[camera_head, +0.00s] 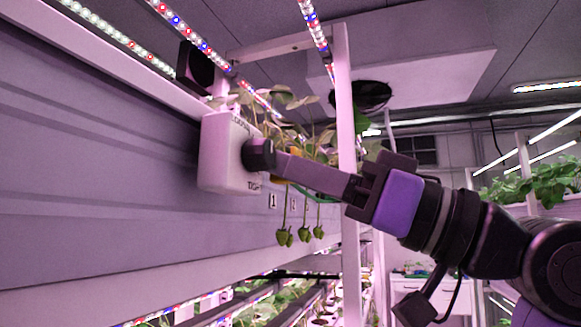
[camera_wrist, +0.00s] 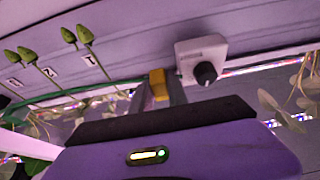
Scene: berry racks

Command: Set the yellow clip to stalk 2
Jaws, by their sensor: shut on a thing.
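My gripper (camera_head: 284,167) is shut on the yellow clip, which shows between the fingertips in the wrist view (camera_wrist: 158,84). In the head view the fingers hide most of the clip. Green berries hang on thin stalks to the right of the fingertips and lower, in front of a wall with number labels. The label 2 (camera_head: 293,204) is beside the middle stalk (camera_head: 304,213). In the wrist view, which is turned over, the stalks are at the left, with label 2 (camera_wrist: 48,99) and label 1 (camera_wrist: 82,59) near them. The clip is apart from the stalks.
A white box (camera_head: 222,155) with a black knob (camera_wrist: 205,73) is on the wall close to my fingertips. A white post (camera_head: 347,120) stands near my gripper. Leaves (camera_head: 315,145) hang above the stalks. A green strip (camera_wrist: 70,106) runs along the stalk tops.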

